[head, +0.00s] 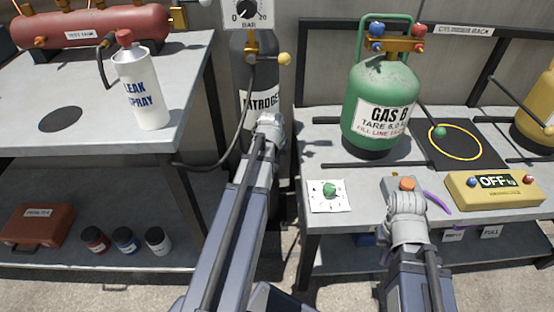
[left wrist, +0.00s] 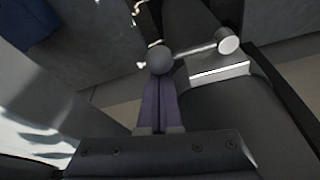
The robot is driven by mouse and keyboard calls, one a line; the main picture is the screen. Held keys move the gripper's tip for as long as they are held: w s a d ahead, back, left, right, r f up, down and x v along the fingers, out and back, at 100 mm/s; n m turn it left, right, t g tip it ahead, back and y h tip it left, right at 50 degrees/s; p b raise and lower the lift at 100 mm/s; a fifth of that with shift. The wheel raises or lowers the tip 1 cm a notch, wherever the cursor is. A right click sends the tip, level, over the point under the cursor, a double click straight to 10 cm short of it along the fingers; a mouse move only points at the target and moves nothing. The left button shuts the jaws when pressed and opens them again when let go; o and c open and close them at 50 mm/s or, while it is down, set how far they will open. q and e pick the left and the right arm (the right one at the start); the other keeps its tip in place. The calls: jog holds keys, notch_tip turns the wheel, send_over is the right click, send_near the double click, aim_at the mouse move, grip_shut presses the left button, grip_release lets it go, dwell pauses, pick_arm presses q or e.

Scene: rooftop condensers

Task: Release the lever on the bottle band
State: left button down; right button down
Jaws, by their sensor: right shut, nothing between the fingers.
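The dark nitrogen bottle (head: 254,70) stands upright between the two benches, with a partly covered white label. My left gripper (head: 268,122) is at the front of this bottle in the head view, its fingers hard to make out. In the left wrist view, my left gripper's fingers (left wrist: 160,105) lie side by side with no clear gap. A grey ball knob (left wrist: 160,60) sits at their tips; whether they touch is unclear. A pale rod (left wrist: 198,50) runs right from near the knob. The band itself is not clear. My right gripper (head: 405,198) is shut and empty at the right bench's front.
A hose (head: 240,130) hangs left of the bottle. The left bench (head: 190,95) carries a leak spray can (head: 142,90). On the right bench are a green gas bottle (head: 385,85), a grey box with orange button (head: 405,184) and a yellow scale display (head: 495,190).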

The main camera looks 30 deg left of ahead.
pick_arm(q)
jog(key=shift+s+d, duration=0.1)
jog(key=shift+s, duration=0.05)
jog(key=s+m, duration=0.1)
jog(key=s+d+m+h, duration=0.1)
jog(key=m, duration=0.1)
jog(key=shift+d, duration=0.1)
jog(key=s+m+g+h, duration=0.1)
jog(key=s+m+h, duration=0.2)
jog(key=s+m, duration=0.4)
jog(key=m, duration=0.4)
jog(key=shift+s+a, duration=0.35)
dwell(0.7)
jog(key=p+v, duration=0.7)
jog(key=shift+r, duration=0.4)
jog(key=shift+r, duration=0.1)
